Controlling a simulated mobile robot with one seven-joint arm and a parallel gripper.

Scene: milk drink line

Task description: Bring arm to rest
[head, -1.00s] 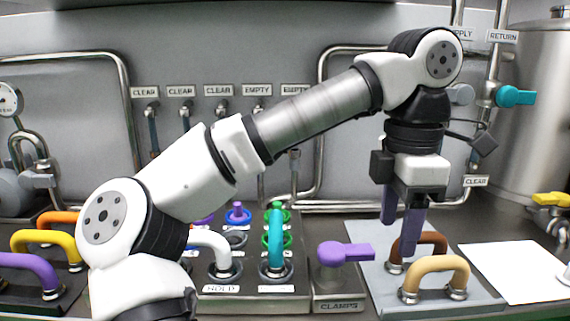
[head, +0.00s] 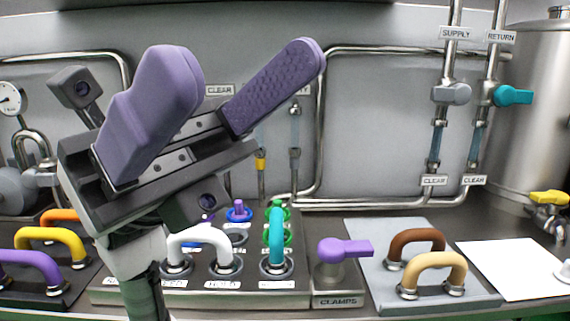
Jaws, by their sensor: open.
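My gripper (head: 232,92) is raised on the left side of the head view, close to the camera. Its two purple fingers are spread apart, pointing up and to the right, with nothing between them. My wrist and gripper body hide part of the back wall and its left labels. The gripper is clear of the handles and the bench below.
A white handle (head: 203,238) and a teal handle (head: 276,238) stand on the middle block. A purple clamp lever (head: 345,250) is right of them. Brown (head: 416,236) and tan (head: 433,262) handles stand on a grey plate (head: 480,294). A white sheet (head: 515,270) lies further right.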

